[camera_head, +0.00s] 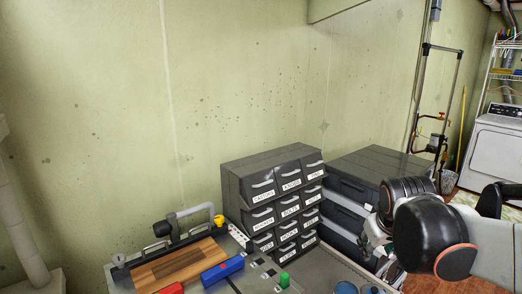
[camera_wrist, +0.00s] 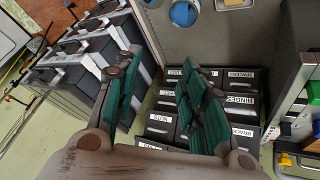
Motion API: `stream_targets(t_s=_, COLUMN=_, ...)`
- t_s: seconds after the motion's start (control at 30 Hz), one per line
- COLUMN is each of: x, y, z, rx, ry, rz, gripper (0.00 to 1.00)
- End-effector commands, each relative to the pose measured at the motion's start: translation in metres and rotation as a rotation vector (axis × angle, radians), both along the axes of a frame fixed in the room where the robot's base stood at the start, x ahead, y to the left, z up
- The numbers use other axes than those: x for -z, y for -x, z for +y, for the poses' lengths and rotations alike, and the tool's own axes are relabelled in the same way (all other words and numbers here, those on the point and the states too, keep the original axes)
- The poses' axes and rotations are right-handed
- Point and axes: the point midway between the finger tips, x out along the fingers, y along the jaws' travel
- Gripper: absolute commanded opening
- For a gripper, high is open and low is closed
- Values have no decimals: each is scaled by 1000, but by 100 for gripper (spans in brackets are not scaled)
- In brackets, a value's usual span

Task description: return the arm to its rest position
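My arm (camera_head: 440,240) reaches in from the right edge of the head view, in front of the dark cases at the right. The fingers of my gripper cannot be made out clearly there. In the wrist view my gripper (camera_wrist: 162,65) shows two fingers with teal pads, spread apart. Nothing is held between them. Behind the fingers are the labelled drawers of a dark cabinet (camera_wrist: 240,102). That cabinet also stands in the middle of the head view (camera_head: 265,165), with its drawers looking shut.
A stack of dark cases (camera_head: 375,165) stands right of the cabinet. A workbench holds a wooden board (camera_head: 180,265), a blue box (camera_head: 222,270), a red item (camera_head: 170,289) and a green item (camera_head: 284,280). A white appliance (camera_head: 495,155) stands far right. The wall behind is bare.

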Motion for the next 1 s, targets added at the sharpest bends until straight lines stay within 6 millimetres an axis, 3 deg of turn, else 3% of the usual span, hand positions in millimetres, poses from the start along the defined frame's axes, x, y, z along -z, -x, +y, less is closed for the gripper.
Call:
stream_targets(t_s=0.23, x=-9, y=69, z=36, rx=15, ry=-77, rz=-48, gripper=38)
stream_targets(t_s=0.5, x=3, y=135, z=66, rx=43, ry=-175, rz=-89, gripper=38)
stream_targets(t_s=0.7, x=13, y=161, z=78, rx=57, ry=-222, rz=-105, gripper=38)
stream_targets(t_s=1.0, x=16, y=167, z=81, rx=62, ry=-235, rz=-109, gripper=38)
